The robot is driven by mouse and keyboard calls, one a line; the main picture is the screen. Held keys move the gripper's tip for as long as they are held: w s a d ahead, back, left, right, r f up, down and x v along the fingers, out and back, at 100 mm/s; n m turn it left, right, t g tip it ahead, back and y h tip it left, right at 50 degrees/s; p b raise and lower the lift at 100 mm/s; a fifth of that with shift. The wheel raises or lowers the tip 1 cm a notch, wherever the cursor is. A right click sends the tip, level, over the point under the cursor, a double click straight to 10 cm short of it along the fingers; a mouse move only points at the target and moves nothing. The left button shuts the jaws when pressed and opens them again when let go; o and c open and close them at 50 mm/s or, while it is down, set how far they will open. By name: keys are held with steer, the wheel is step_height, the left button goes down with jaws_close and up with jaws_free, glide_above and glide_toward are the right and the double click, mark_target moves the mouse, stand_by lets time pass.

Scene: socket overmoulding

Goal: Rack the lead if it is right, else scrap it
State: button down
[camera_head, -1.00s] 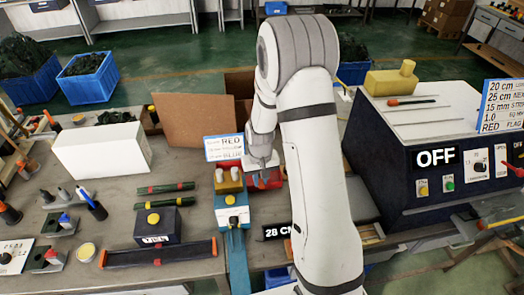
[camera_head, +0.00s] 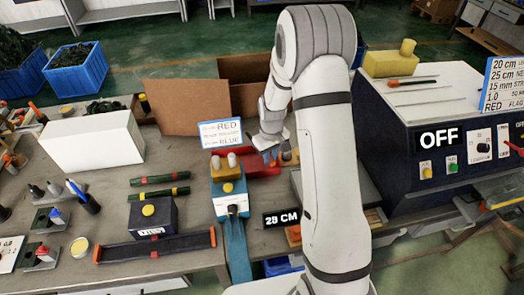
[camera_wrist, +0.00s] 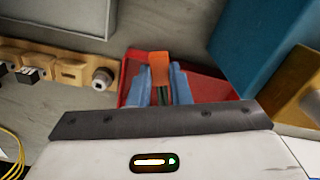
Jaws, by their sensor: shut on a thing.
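My gripper (camera_wrist: 160,85) has two blue fingers in the wrist view. It is shut on an orange piece with dark green strands below it, which I take as the lead (camera_wrist: 159,66). The red tray (camera_wrist: 205,86) lies under and behind the fingers. In the head view my gripper (camera_head: 272,157) is over or beside the red tray (camera_head: 262,167), and the lead cannot be made out. A wooden block with fittings (camera_wrist: 72,73) is left of the tray in the wrist view. Whether it is the rack, I cannot tell.
A sign reading RED and BLUE (camera_head: 220,135) stands behind a blue press (camera_head: 228,203). A display reads 28 CM (camera_head: 282,218). A machine with an OFF panel (camera_head: 438,138) stands right. A white box (camera_head: 92,141) and a cardboard box (camera_head: 185,107) stand left and behind.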

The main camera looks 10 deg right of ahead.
steer(key=w+f+n+b, duration=0.2)
steer(key=w+n+b, duration=0.1)
steer(key=n, duration=0.1)
steer(key=w+f+n+b, duration=0.2)
steer(key=w+n+b, duration=0.1)
steer(key=w+n, duration=0.1)
steer(key=w+f+n+b, duration=0.2)
steer(key=w+n+b, duration=0.1)
steer(key=n+b, duration=0.1)
steer(key=shift+w+n, duration=0.25)
steer(key=shift+n, duration=0.55)
steer(key=shift+w+r, duration=0.1)
steer(key=shift+r, duration=0.05)
steer(key=shift+f+b, duration=2.15)
steer(key=shift+f, duration=1.2)
steer(key=c, duration=1.3)
jaws_free()
steer(key=shift+o, duration=0.2)
